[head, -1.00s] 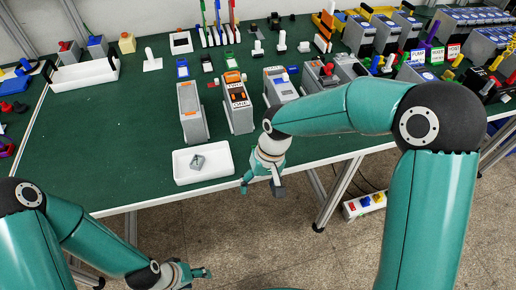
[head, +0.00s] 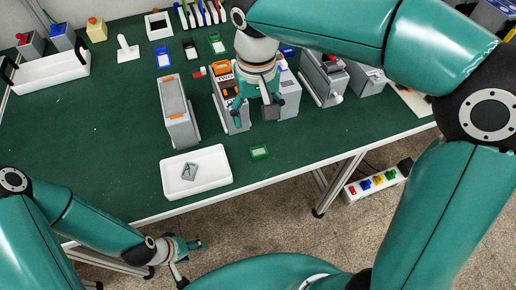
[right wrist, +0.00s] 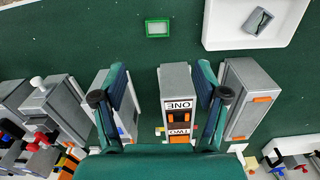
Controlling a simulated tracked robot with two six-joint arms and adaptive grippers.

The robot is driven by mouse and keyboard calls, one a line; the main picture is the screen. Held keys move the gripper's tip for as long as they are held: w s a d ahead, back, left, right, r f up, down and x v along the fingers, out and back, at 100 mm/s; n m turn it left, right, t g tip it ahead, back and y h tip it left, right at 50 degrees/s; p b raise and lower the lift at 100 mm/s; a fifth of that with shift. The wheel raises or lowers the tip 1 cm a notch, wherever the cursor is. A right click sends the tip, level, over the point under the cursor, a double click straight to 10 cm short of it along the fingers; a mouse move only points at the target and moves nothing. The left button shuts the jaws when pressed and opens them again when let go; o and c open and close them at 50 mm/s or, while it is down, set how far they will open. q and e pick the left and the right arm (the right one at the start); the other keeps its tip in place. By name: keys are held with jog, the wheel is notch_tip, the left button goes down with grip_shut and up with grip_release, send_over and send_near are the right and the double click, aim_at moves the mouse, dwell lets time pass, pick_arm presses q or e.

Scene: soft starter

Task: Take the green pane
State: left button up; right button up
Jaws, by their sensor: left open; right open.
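A small green-framed pane (head: 259,152) lies flat on the green table, just right of the white tray near the front edge. It also shows at the top of the right wrist view (right wrist: 158,29). A second green-framed piece (head: 217,44) lies further back. My right gripper (head: 258,102) is open above the grey modules, behind the near pane and apart from it. In the right wrist view its fingers (right wrist: 160,100) stand on either side of a grey module marked ONE and TWO (right wrist: 177,85); contact cannot be told. My left gripper (head: 194,264) is open and empty, off the table's front edge.
The white tray (head: 215,180) holds a small grey piece (head: 188,171). A grey module (head: 178,110) stands behind the tray, with others to its right. A blue-framed piece (head: 164,58) lies further back.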

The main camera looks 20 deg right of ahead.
send_over(258, 149)
notch_tip(258, 149, down, 8)
jog(key=shift+a+f, duration=0.15)
jog(key=shift+d+f, duration=0.2)
jog(key=shift+f, duration=2.45)
jog(key=shift+c, duration=0.3)
jog(key=c, duration=0.9)
